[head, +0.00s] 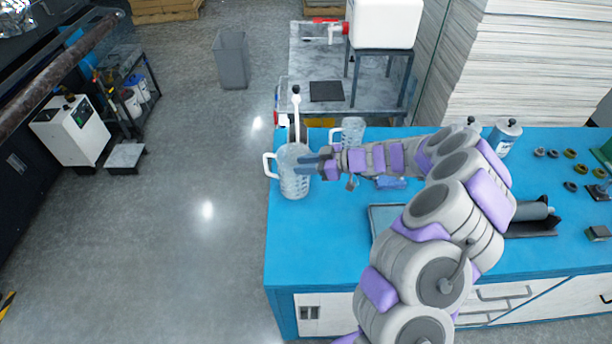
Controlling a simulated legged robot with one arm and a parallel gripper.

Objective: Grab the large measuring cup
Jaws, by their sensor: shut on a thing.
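The large measuring cup (293,181) is clear with a white handle on its left and printed marks on its side. It is at the left edge of the blue workbench (315,245). My gripper (308,166) reaches it from the right and is shut on the cup's right side near the rim. Whether the cup's base touches the bench cannot be told. A smaller clear measuring cup (352,131) stands behind my gripper on the bench, partly hidden by my arm.
A metal tray (383,219), a roller on a dark stand (535,212), a spray can (503,137) and several small rings are on the bench. Behind it stand a grey cart (310,70) and stacked sheets (540,60).

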